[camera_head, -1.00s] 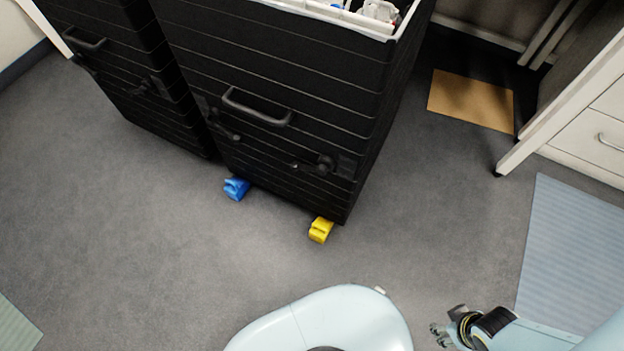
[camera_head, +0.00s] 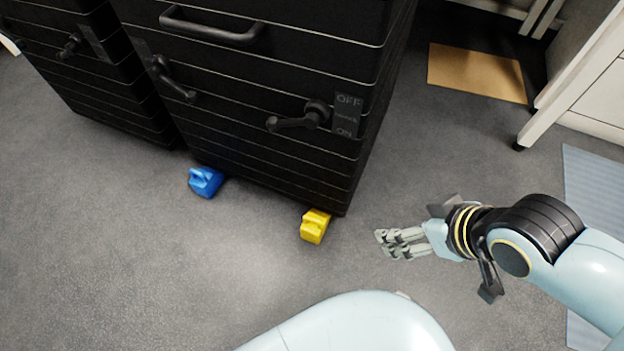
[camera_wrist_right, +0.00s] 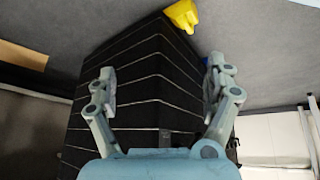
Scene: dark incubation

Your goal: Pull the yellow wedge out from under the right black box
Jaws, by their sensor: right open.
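The yellow wedge (camera_head: 315,226) sits on the floor at the front right bottom corner of the right black box (camera_head: 270,130), its outer part sticking out from under the front edge. It also shows at the top of the right wrist view (camera_wrist_right: 182,15), beside the box's corner (camera_wrist_right: 150,85). My right gripper (camera_head: 388,244) is to the right of the wedge, apart from it, with its fingers pointing left. In the right wrist view its two fingers (camera_wrist_right: 159,88) are spread with nothing between them. My left gripper is not in view.
A blue wedge (camera_head: 205,181) lies at the box's front left bottom corner. Another black box (camera_head: 90,75) stands to the left. A brown mat (camera_head: 477,73), a white desk (camera_head: 580,85) and a blue mat (camera_head: 592,190) are at the right. The grey floor in front is clear.

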